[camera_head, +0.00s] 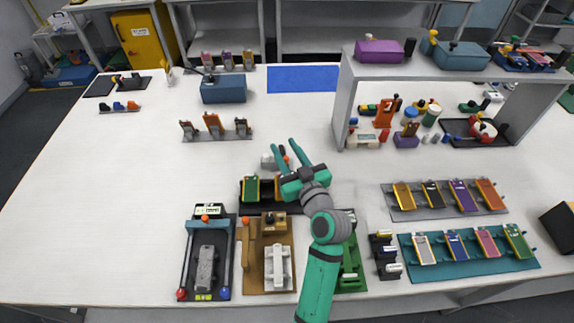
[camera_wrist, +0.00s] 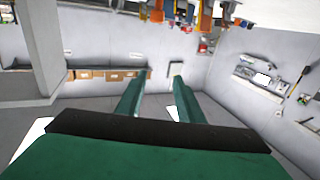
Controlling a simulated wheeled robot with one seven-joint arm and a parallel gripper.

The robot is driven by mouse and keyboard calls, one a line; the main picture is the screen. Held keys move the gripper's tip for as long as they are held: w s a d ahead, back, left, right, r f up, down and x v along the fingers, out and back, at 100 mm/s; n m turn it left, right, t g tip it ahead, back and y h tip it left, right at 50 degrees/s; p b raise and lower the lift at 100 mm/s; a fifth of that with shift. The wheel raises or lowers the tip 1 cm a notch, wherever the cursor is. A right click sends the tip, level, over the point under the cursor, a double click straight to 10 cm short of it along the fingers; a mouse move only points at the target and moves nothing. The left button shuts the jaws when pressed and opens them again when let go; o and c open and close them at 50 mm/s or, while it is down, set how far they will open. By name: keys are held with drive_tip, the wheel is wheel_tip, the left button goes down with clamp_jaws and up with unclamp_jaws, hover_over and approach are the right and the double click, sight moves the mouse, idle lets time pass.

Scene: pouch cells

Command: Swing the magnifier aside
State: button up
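I cannot make out the magnifier for certain in either view. My gripper (camera_head: 281,143) is held above the middle of the table in the head view, with its two green fingers pointing away and spread apart. They are open with nothing between them, as the wrist view (camera_wrist: 157,80) also shows. A small grey object (camera_head: 268,161) with a red part shows beside and below the fingers; what it is, I cannot tell. My arm hides part of the table behind it.
Black (camera_head: 226,270), brown (camera_head: 256,284) and green (camera_head: 352,262) fixtures stand along the front edge. A teal tray (camera_head: 470,265) and a grey tray (camera_head: 446,213) of coloured cells lie right. A shelf (camera_head: 345,100) stands back right.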

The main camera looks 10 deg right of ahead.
drive_tip(key=s+a+r, duration=0.2)
drive_tip(key=s+r, duration=0.2)
drive_tip(key=s, duration=0.5)
drive_tip(key=shift+s+r, duration=0.25)
drive_tip(key=shift+r, duration=0.05)
